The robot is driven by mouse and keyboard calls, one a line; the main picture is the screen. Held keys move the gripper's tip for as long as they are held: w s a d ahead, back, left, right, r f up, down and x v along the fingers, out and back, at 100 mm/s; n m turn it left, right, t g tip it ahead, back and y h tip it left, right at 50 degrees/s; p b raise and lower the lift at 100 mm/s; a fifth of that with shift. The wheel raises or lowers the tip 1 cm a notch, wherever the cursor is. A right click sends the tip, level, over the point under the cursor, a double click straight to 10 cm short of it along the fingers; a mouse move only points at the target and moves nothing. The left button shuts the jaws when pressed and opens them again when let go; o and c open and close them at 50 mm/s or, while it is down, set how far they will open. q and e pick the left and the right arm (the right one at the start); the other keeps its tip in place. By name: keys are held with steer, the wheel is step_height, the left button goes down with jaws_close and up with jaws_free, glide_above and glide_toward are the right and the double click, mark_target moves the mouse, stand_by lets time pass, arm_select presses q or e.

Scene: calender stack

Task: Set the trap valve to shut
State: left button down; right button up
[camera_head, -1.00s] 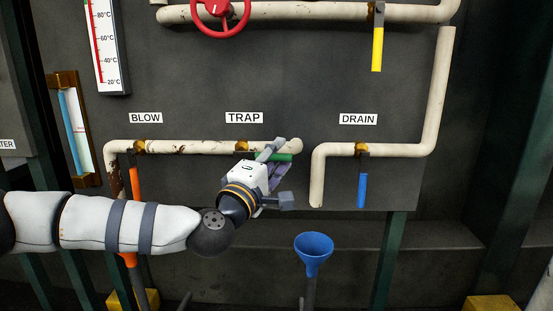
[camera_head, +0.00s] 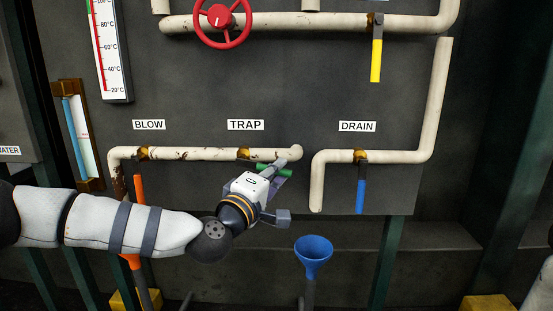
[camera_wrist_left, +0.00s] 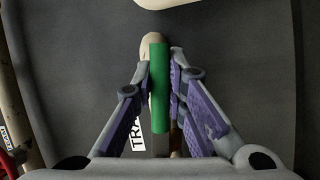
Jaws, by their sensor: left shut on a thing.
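The trap valve has a brass body (camera_head: 243,154) on the pale pipe under the TRAP label (camera_head: 245,125). Its green handle (camera_head: 287,173) points right and slopes slightly down, below the pipe's end. My left gripper (camera_head: 278,170) is shut on the green handle, hiding part of it in the head view. In the left wrist view the green handle (camera_wrist_left: 160,90) lies between the two purple-padded fingers, with the pale pipe end behind it. My right gripper is not in view.
The blow valve's orange handle (camera_head: 138,190) hangs down behind my left arm. The drain valve's blue handle (camera_head: 360,195) hangs down to the right. A blue funnel (camera_head: 313,250) stands below. A red handwheel (camera_head: 220,20) and yellow handle (camera_head: 376,60) are above.

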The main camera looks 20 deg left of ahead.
arm_select(q)
steer(key=s+a+f+m+g+y+p, duration=0.2)
steer(key=a+f+m+g+p, duration=0.3)
steer(key=m+p, duration=0.7)
steer(key=shift+a+f+m+y+p, duration=0.3)
steer(key=shift+a+f+y+p, duration=0.5)
steer(key=shift+a, duration=0.5)
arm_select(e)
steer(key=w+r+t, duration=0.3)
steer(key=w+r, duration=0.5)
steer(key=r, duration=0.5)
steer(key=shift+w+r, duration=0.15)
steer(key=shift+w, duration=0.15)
arm_select(q)
steer(key=shift+s+r+g, duration=0.1)
steer(key=shift+r+g, duration=0.05)
steer(key=shift+g, duration=0.15)
steer(key=c, duration=1.6)
jaws_free()
steer(key=v, duration=1.2)
